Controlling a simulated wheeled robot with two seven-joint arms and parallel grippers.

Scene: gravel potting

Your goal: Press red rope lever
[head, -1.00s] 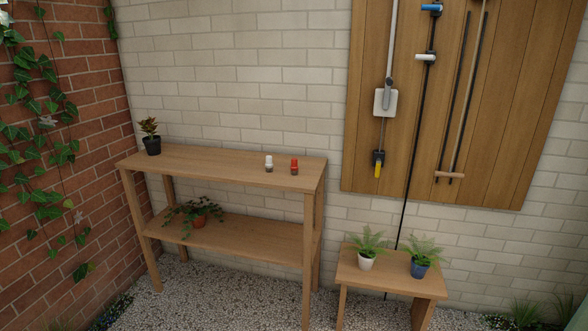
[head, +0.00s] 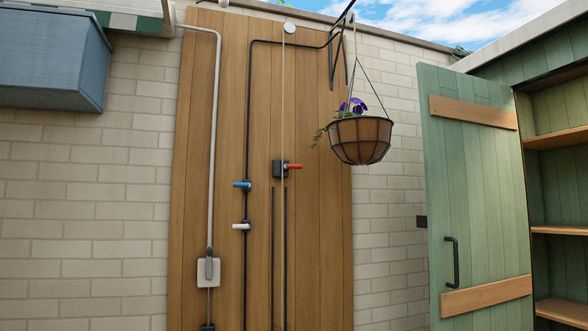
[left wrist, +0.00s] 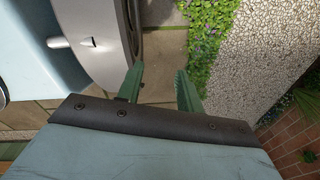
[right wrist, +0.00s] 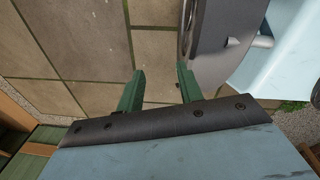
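The red lever (head: 292,167) sticks out to the right from a black block (head: 278,169) on the wooden wall board (head: 320,230). A thin pale rope (head: 283,100) runs down past the block from a round white pulley (head: 289,28) at the board's top. Neither gripper shows in the head view. In the left wrist view my left gripper (left wrist: 160,85) has its green fingers apart, with nothing between them, above paving and plants. In the right wrist view my right gripper (right wrist: 159,85) also has its fingers apart and empty above paving slabs.
Blue (head: 242,185) and white (head: 241,226) handles sit on a black pipe left of the red lever. A hanging flower basket (head: 358,140) is right of it. A green shed door (head: 470,170) stands open at the right. A blue box (head: 55,60) is upper left.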

